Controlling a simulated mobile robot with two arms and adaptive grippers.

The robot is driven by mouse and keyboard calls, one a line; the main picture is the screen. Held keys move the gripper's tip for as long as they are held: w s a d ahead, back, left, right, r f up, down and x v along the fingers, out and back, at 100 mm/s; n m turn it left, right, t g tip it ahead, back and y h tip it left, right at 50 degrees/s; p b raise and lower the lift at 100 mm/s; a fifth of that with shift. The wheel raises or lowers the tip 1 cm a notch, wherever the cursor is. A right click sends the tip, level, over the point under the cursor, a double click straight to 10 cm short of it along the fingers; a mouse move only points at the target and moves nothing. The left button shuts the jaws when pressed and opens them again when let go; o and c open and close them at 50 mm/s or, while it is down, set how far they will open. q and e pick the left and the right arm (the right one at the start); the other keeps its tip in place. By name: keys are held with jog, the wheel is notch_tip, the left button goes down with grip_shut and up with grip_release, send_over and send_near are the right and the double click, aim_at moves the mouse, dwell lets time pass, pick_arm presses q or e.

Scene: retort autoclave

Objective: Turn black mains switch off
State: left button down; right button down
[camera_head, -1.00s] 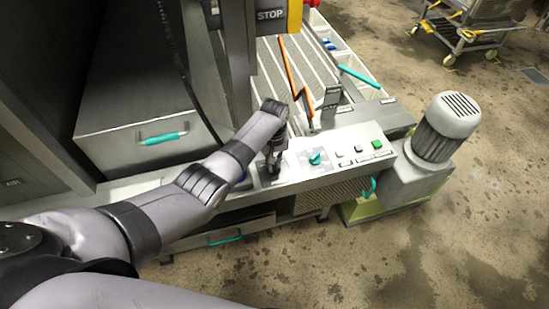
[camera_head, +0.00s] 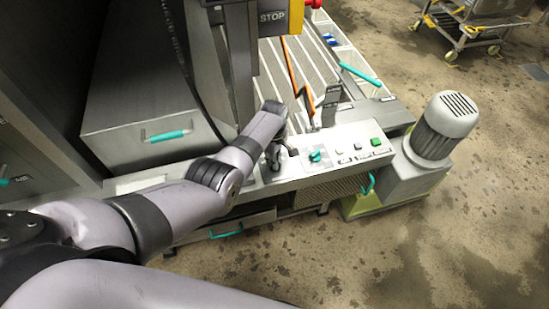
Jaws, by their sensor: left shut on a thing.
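The grey control panel (camera_head: 325,167) runs along the front of the machine. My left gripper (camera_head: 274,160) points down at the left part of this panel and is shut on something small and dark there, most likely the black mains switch. The gripper and forearm hide most of the switch, so its setting cannot be read. A teal rotary knob (camera_head: 315,155) sits on the panel just right of the gripper, apart from it. My right gripper is not in view.
A green button (camera_head: 376,142) and small pale buttons lie further right on the panel. A grey motor (camera_head: 445,125) stands beyond its right end. A drawer with a teal handle (camera_head: 168,136) is behind my left arm. An orange rod (camera_head: 293,75) rises behind the panel.

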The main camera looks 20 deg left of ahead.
pick_arm(q)
jog(key=shift+w+r+n, duration=0.1)
jog(key=shift+n, duration=0.5)
jog(key=c, duration=1.6)
grip_release()
jog(key=shift+c, duration=0.2)
notch_tip(320, 180, up, 12)
